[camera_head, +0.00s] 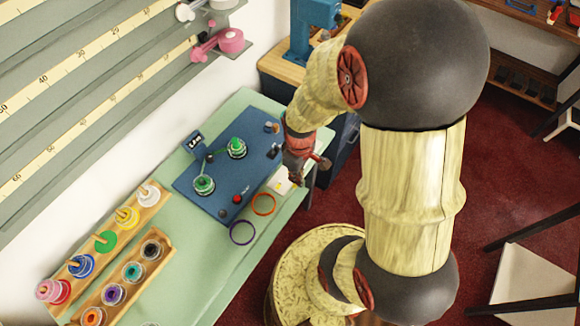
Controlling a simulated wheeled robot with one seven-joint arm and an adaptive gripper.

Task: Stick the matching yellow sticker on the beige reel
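My gripper (306,172) points down at the right edge of the green counter, beside the blue panel. Its red and dark parts show, but I cannot tell whether its fingers are open or shut, or whether they hold anything. The palest is a whitish reel (149,195) at the far end of the back wooden rack, next to a yellow reel (127,216).
A blue panel (222,205) bears two green-topped spindles, knobs and a small display. A purple ring (242,232) and an orange ring (263,204) lie beside it. A front wooden rack (165,240) holds more reels. Bare green counter (200,265) lies front centre.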

